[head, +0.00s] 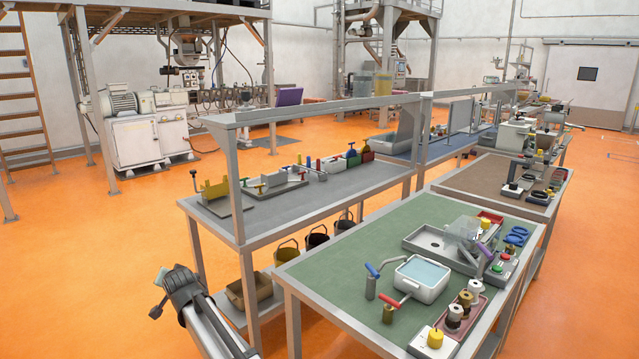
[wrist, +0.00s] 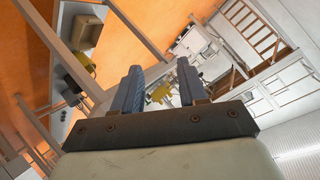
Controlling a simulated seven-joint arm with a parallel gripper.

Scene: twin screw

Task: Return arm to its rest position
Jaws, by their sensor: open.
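My gripper (head: 166,290) is at the lower left of the head view, at the end of my arm, which comes in from the bottom edge. It is over the orange floor side, left of the green-topped table (head: 375,235) and in front of the grey bench (head: 300,196). In the wrist view my gripper (wrist: 160,85) shows two blue ribbed fingers standing apart with a gap between them. Nothing is held between the fingers. The wrist view is tilted, with the bench frame and the floor beyond the fingers.
The green table holds a white basin (head: 424,278), a grey tray (head: 440,245) and a red tray of spools (head: 462,318). Several buckets (head: 288,250) stand on the grey bench's lower shelf, close to my arm. The orange floor (head: 80,270) left of my gripper is clear.

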